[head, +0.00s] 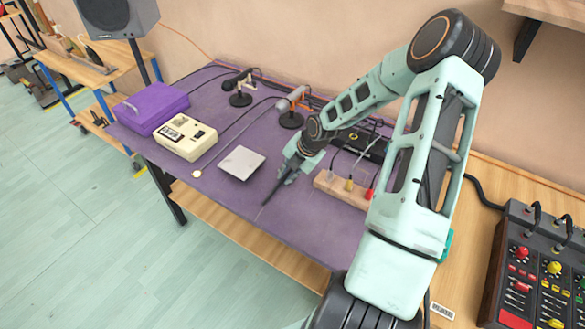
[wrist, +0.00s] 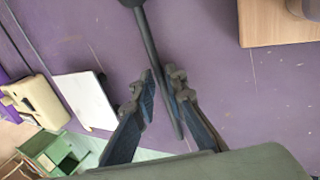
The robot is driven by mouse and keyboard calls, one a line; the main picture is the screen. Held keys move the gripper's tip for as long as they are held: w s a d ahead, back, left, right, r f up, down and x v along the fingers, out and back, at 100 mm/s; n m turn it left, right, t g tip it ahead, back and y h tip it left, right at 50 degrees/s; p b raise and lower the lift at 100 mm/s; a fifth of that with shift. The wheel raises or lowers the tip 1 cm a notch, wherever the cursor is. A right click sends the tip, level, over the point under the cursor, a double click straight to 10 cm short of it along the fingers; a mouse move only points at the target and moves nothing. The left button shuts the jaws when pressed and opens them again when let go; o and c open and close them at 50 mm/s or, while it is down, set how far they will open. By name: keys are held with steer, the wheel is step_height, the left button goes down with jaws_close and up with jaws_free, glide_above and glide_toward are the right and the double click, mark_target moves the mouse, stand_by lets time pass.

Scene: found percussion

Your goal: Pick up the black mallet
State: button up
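The black mallet (wrist: 154,50) is a dark rod in the wrist view, running from the top edge down between my fingers. It widens at the top, where its head is cut off by the frame. My gripper (wrist: 160,76) is partly open around the handle. The handle lies close along the right finger, and a narrow strip of purple shows between it and the left finger. In the head view my gripper (head: 287,173) is low over the purple cloth, and a thin dark rod slants down-left from it. The mallet's head is hidden there.
A white square plate (head: 242,162) lies left of my gripper, and a wooden block with coloured plugs (head: 341,189) to its right. Farther left are a cream box (head: 185,137) and a purple case (head: 152,107). Two small microphones stand behind. The cloth in front is clear.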

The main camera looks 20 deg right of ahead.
jaws_close()
